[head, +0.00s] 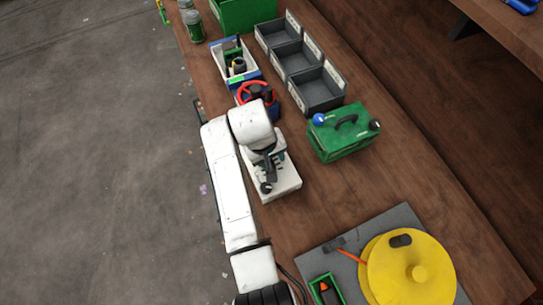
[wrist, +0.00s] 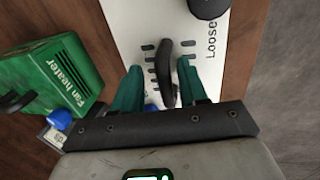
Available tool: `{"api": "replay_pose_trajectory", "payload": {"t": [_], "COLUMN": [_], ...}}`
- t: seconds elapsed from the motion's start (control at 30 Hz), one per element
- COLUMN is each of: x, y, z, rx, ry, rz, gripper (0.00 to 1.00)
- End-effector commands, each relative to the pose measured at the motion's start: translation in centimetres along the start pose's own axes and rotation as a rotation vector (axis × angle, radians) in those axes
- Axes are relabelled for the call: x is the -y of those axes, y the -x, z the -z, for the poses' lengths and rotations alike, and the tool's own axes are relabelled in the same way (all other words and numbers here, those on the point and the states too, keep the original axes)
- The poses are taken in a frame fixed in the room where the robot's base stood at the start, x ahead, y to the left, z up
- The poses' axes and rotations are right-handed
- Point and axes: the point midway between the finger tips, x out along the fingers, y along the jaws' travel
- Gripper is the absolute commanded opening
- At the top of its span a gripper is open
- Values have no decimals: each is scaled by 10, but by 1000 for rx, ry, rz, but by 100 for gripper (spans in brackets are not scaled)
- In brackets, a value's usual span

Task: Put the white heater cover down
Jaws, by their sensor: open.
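The white heater cover (wrist: 150,22) fills the middle of the wrist view, with dark slots, a black handle (wrist: 168,70) and a black knob-like part at its top edge. Lettering reading "Loose" shows on the white surface at right. In the head view the white cover (head: 286,183) appears on the wooden bench, partly hidden under my arm. My gripper (wrist: 158,84) is open, its green fingers on either side of the handle. Whether they touch it, I cannot tell. In the head view my gripper (head: 268,172) is over the white cover.
A green fan heater (head: 340,135) stands right of the cover. A red-and-blue item (head: 257,97), a white-and-blue bin (head: 240,70) and grey bins (head: 318,92) lie beyond. A yellow round lid (head: 410,275) rests on a grey mat. Bare bench lies between cover and mat.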

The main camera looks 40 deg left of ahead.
Motion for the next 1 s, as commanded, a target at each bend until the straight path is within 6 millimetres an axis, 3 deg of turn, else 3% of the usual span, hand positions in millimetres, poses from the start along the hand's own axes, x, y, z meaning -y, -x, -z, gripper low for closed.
{"api": "replay_pose_trajectory", "payload": {"t": [0.27,0.8,1.0], "x": [1,0,0], "y": [6,104,120], "z": [0,1,0], "rx": [1,-2,1], "ry": [2,1,1], "rz": [1,0,0], "gripper": [44,44,44]}}
